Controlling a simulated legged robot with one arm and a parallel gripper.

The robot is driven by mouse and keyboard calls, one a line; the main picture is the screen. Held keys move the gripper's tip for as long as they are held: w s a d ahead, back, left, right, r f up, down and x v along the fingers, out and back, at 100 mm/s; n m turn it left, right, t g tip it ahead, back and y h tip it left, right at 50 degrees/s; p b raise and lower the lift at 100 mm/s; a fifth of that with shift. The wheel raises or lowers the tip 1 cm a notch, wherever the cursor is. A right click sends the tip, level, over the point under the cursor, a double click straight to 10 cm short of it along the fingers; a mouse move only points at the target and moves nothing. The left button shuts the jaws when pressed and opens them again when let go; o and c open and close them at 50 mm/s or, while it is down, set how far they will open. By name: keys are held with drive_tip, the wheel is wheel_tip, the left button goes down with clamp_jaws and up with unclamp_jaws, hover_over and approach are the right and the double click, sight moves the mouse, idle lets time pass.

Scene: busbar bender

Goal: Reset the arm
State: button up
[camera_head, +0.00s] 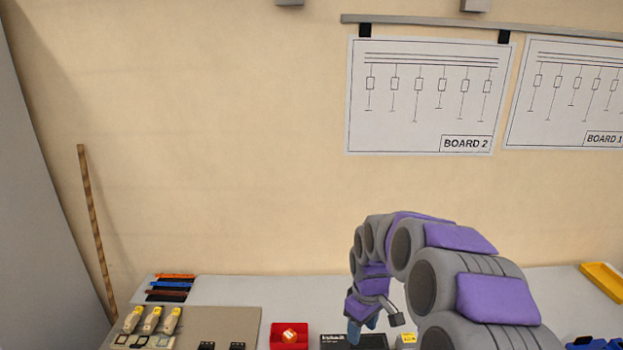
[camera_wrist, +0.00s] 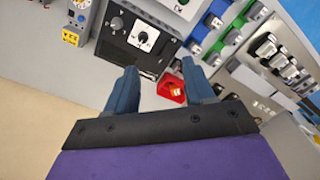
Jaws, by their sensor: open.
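My arm rises from the lower right of the head view and bends over, with my gripper (camera_head: 376,318) hanging down above the bench, in front of a black box (camera_head: 340,341). In the wrist view my gripper (camera_wrist: 160,85) shows two blue fingers spread wide apart with nothing between them. The red tray also shows in the head view (camera_head: 275,340), left of my gripper.
The grey bench (camera_head: 230,290) holds coloured strips (camera_head: 170,287) and yellow-topped devices (camera_head: 153,320) at left. A yellow tray (camera_head: 605,280) and blue parts (camera_head: 595,343) are at right. Two diagram sheets (camera_head: 420,95) hang on the wall. A striped stick (camera_head: 97,230) leans at left.

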drive_tip(key=s+r+m+g+b, duration=0.1)
drive_tip(key=s+m, duration=0.3)
drive_tip(key=s, duration=1.4)
drive_tip(key=s+d+r+m+b, duration=0.1)
drive_tip(key=s+r+m+b, duration=0.1)
drive_tip(key=s, duration=1.6)
drive_tip(key=shift+s+d+r+m+g, duration=0.35)
drive_tip(key=shift+r+m, duration=0.25)
drive_tip(key=shift+m, duration=0.4)
drive_tip(key=shift+c, duration=0.5)
